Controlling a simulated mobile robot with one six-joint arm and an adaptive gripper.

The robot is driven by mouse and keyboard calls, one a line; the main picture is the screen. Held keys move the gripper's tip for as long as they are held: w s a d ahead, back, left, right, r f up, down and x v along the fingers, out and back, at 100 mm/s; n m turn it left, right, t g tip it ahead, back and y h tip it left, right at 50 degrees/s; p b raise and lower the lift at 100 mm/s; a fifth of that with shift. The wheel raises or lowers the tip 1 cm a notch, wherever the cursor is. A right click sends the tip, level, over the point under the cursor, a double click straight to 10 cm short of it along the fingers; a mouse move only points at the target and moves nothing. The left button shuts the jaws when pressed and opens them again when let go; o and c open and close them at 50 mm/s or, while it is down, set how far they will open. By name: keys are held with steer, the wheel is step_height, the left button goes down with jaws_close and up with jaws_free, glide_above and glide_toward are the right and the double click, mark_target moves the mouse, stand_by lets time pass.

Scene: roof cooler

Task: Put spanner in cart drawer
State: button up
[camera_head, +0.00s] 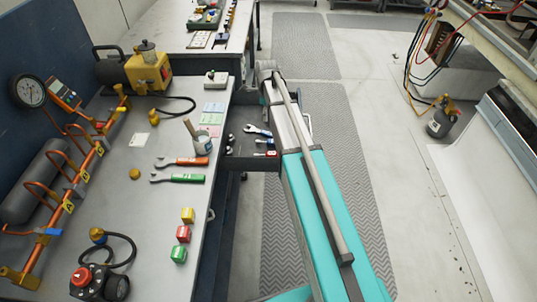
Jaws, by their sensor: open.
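Two spanners lie on the grey bench top: one with an orange handle (190,161) and, just in front of it, one with a green handle (187,178). Their open jaws point left. A dark drawer (245,164) stands open at the bench's right side.
Small coloured blocks (183,233) line the bench's front right edge. A yellow pump (147,72), pipes and a gauge (30,91) fill the bench's back left. The floor right of my arm is mostly clear.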

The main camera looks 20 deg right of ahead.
steer(key=s+a+n, duration=0.3)
steer(key=s+n, duration=0.9)
steer(key=s+a+n, duration=0.3)
steer(key=s+n, duration=0.9)
steer(key=shift+s+a, duration=0.3)
steer(key=shift+c, duration=0.3)
steer(key=shift+c, duration=0.5)
steer(key=shift+s, duration=0.1)
